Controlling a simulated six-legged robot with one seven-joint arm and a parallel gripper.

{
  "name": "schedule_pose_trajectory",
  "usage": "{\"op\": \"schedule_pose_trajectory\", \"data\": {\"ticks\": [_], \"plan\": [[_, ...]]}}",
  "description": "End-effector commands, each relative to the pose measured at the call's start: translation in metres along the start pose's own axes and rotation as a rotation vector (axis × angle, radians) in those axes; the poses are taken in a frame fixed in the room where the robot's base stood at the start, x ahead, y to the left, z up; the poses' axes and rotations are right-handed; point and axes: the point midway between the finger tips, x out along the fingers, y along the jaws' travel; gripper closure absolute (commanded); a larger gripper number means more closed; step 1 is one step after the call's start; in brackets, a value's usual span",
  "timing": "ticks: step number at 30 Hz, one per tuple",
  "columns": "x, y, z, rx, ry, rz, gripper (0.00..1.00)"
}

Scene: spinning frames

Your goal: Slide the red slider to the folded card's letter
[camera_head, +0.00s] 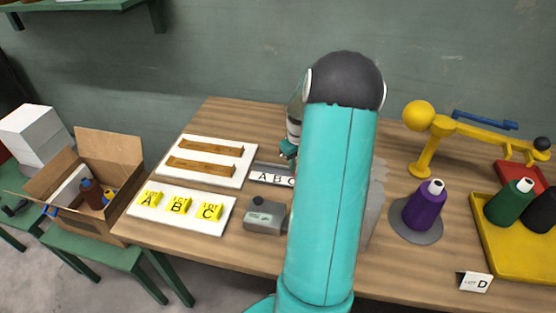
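A folded white card (474,282) stands near the table's front right edge and reads "LOT D". A white strip with the letters A, B, C (272,178) lies at the table's middle, along a grey rail; my teal arm covers its right part, so any further letters are hidden. I cannot make out the red slider; it may be behind my arm. My gripper (288,152) is mostly hidden behind my arm, and only a small part shows just above the strip. I cannot see whether its fingers are open or shut.
A grey box (265,216) sits in front of the strip. Left are a white board with two brown bars (207,149) and yellow LOT A, B, C tags (179,206). Right are a purple spool (425,206), a yellow tray (497,258) with spools, and a yellow-and-blue stand (428,137).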

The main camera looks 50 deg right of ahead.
Motion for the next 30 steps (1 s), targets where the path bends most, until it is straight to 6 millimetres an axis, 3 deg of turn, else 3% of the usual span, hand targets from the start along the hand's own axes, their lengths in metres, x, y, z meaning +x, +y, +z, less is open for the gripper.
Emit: {"op": "schedule_pose_trajectory", "data": {"ticks": [7, 20, 21, 24, 30], "plan": [[-0.001, 0.028, 0.028, 0.002, -0.001, 0.0, 1.0], [0.0, 0.035, 0.035, 0.002, -0.003, 0.002, 1.0], [0.0, 0.036, 0.036, 0.003, -0.003, 0.002, 0.75], [0.0, 0.036, 0.035, 0.003, -0.002, 0.002, 0.56], [0.0, 0.034, 0.034, 0.001, -0.001, 0.001, 0.55]]}}
